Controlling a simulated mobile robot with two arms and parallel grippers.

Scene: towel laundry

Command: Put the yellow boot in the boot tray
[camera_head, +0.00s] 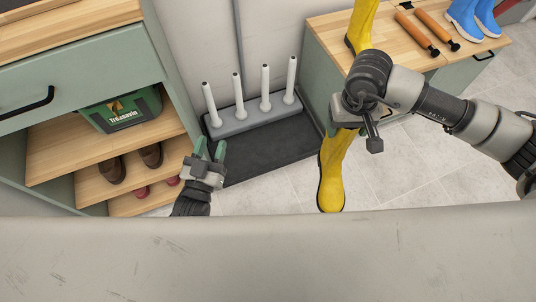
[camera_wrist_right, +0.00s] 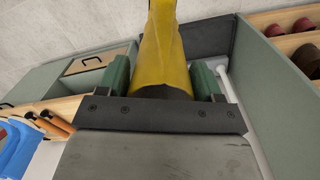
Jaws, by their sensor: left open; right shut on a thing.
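A yellow boot (camera_head: 331,174) hangs in the head view below my right gripper (camera_head: 347,118), toe end lowest, above the floor. The right gripper is shut on its shaft; the wrist view shows the yellow shaft (camera_wrist_right: 164,45) between the green finger pads (camera_wrist_right: 162,76). The dark boot tray (camera_head: 262,158) lies on the floor to the left of the boot, apart from it. Another yellow boot (camera_head: 361,22) stands on the bench behind my right arm, partly cut off. My left gripper (camera_head: 210,148) is open and empty near the tray's left edge.
A grey rack with several white pegs (camera_head: 245,115) stands at the tray's back. Left is a green shelf unit (camera_head: 60,150) with a green box (camera_head: 122,110) and brown shoes (camera_head: 112,169). The right bench (camera_head: 390,45) holds orange-handled tools (camera_head: 417,33) and blue boots (camera_head: 466,18).

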